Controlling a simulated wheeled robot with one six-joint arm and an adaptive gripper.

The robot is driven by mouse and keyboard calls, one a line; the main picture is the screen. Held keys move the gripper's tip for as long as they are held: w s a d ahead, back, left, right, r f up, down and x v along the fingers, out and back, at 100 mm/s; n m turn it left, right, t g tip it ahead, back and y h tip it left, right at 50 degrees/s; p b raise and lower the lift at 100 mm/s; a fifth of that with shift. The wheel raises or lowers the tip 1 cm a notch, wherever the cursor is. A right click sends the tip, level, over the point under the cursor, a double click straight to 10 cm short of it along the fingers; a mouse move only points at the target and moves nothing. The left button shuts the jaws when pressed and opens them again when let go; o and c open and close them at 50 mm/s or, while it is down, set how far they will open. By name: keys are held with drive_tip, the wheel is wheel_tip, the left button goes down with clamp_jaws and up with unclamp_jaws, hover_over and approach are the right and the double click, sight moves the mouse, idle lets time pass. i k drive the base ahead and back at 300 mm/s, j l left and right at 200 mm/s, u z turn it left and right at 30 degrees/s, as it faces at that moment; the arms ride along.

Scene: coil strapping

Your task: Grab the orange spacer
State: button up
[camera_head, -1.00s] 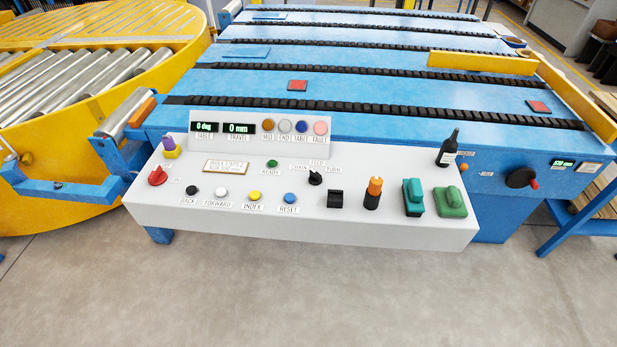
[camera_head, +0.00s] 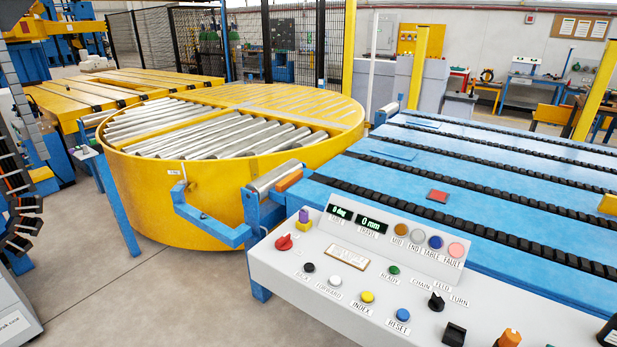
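An orange block (camera_head: 289,180), which looks like the orange spacer, lies at the left end of the blue conveyor (camera_head: 335,172). It is close beside a grey roller (camera_head: 274,178) on the blue frame. Its top shows clear; I cannot tell how it rests underneath. Another orange item, a knob-like piece with a dark base (camera_head: 508,338), stands on the control console and is cut off by the bottom edge. My gripper is not in view.
The white control console (camera_head: 290,262) with buttons stands in front of the conveyor. A yellow roller turntable (camera_head: 180,225) fills the middle left. A small purple and yellow piece (camera_head: 304,217) is on the console's corner. Bare grey floor (camera_head: 190,295) lies at the front left.

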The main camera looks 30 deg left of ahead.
sight(288, 181)
drive_tip(key=i+j, duration=0.15)
drive_tip(key=j, duration=0.4)
drive_tip(key=i+j, duration=0.15)
drive_tip(key=j, duration=0.4)
drive_tip(key=i+j, duration=0.15)
drive_tip(key=j, duration=0.4)
drive_tip(key=i+j+z, duration=0.1)
drive_tip(key=j, duration=0.45)
drive_tip(key=i+j, duration=0.2)
drive_tip(key=j, duration=0.35)
drive_tip(key=i+j, duration=0.1)
drive_tip(key=j, duration=0.45)
drive_tip(key=i+j, duration=0.15)
drive_tip(key=j, duration=0.4)
drive_tip(key=i+j+z, duration=0.1)
drive_tip(key=j, duration=0.45)
drive_tip(key=i+j, duration=0.1)
drive_tip(key=j, duration=0.35)
drive_tip(key=i+j, duration=0.15)
drive_tip(key=j, duration=0.25)
drive_tip(key=i+j, duration=0.1)
drive_tip(key=j, duration=0.35)
drive_tip(key=i+j, duration=0.15)
drive_tip(key=j, duration=0.3)
drive_tip(key=i+j, duration=0.1)
drive_tip(key=j, duration=0.3)
drive_tip(key=i+j, duration=0.1)
drive_tip(key=i, duration=0.45)
drive_tip(key=z, duration=0.05)
